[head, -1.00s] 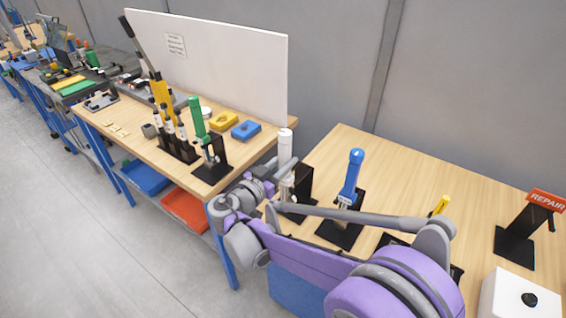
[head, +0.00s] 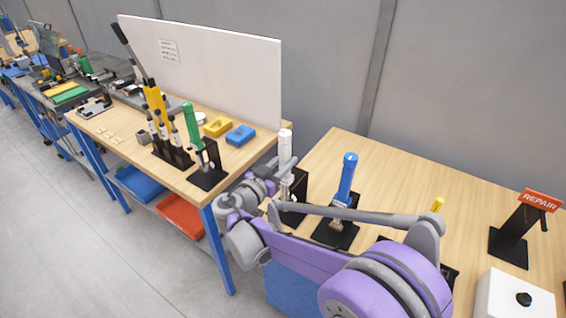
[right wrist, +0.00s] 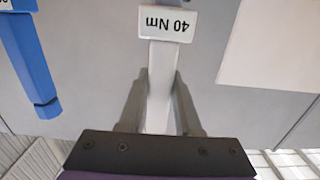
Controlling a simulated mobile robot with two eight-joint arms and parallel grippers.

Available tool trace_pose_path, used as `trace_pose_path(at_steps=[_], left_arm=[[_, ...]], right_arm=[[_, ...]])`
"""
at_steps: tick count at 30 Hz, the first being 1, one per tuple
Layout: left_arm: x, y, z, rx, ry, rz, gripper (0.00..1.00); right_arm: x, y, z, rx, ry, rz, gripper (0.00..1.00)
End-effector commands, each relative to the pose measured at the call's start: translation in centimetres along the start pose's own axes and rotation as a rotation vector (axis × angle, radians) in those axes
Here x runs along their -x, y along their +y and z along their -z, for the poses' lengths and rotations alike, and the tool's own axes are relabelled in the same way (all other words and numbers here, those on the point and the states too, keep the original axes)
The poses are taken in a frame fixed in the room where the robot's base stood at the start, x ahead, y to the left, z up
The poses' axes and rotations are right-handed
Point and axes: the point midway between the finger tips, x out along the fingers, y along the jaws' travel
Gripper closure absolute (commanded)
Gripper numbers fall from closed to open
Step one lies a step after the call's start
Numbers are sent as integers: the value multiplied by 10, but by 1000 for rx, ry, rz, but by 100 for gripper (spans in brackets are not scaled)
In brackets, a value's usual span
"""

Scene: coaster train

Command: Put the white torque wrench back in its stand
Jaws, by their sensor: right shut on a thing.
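The white torque wrench (head: 285,146) stands upright in the head view, at the left end of the right-hand bench. The right wrist view shows the wrench (right wrist: 160,75) between the two fingers, with a "40 Nm" label upside down. A black stand (head: 299,186) is right behind and beside the wrench. My gripper and arm hide the wrench's lower end and part of the stand, so I cannot tell whether the wrench is seated. My left gripper is not in view.
A blue wrench (head: 347,178) stands in its own black stand to the right. A green-handled wrench (head: 192,125) is on the left bench. A REPAIR sign (head: 540,200) and a white box with a black button (head: 512,298) are at the right.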

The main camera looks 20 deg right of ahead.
Motion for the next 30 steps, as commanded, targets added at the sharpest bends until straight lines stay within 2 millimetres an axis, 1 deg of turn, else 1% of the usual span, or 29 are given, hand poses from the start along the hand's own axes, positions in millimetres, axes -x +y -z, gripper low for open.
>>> trace_pose_path(at_steps=[21,30], left_arm=[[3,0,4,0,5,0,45],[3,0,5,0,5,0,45]], right_arm=[[-19,0,2,1,3,-1,100],[-23,0,2,1,3,0,100]])
